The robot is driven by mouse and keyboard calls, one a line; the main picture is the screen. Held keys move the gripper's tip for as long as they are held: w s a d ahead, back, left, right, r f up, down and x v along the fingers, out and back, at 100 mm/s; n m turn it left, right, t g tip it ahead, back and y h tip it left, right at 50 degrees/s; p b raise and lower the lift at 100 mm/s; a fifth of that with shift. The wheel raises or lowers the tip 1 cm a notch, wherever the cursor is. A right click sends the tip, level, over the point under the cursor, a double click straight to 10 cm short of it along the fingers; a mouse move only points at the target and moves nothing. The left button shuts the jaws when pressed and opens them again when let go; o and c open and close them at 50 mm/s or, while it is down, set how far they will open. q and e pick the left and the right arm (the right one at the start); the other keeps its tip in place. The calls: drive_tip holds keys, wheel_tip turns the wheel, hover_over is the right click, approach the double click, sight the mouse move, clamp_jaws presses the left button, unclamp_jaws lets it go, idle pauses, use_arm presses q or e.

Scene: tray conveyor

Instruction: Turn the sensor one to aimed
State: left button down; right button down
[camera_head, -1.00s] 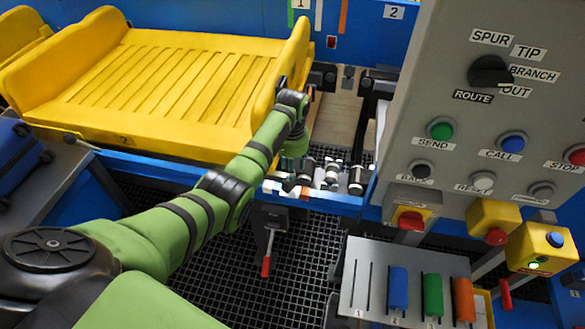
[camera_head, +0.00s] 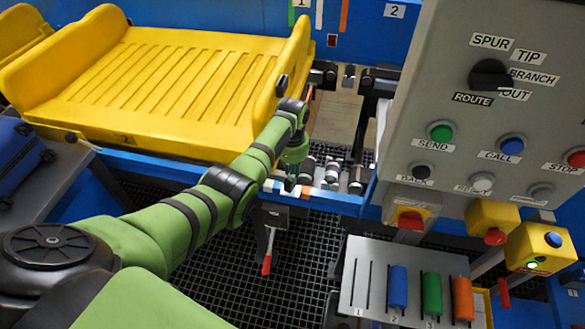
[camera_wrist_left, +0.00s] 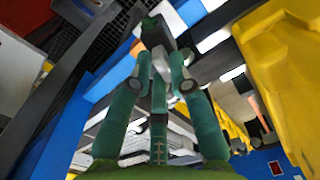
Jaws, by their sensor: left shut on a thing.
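My left gripper (camera_head: 291,180) reaches down at the blue rail in front of the yellow tray (camera_head: 215,139). In the left wrist view its two teal fingers (camera_wrist_left: 158,75) close on a small dark grey thing (camera_wrist_left: 159,62), which I take to be sensor one. The fingers and hand hide most of it, so I cannot tell which way it points. To its right along the rail stand more small black-and-white cylinders (camera_head: 332,171), apart from the gripper. My right gripper is not in view.
A grey control panel (camera_head: 455,120) with a black route knob (camera_head: 490,75) and coloured buttons stands close on the right. A red-tipped lever (camera_head: 267,262) hangs below the rail. A plate with blue, green and orange handles (camera_head: 431,294) lies at the lower right.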

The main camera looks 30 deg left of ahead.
use_arm(q)
drive_tip(key=shift+n+p, duration=0.3)
drive_tip(key=shift+n, duration=1)
drive_tip(key=c, duration=1.1)
unclamp_jaws()
drive_tip(key=shift+w, duration=0.1)
drive_tip(key=shift+c, duration=0.2)
wheel_tip(320, 180, up, 12)
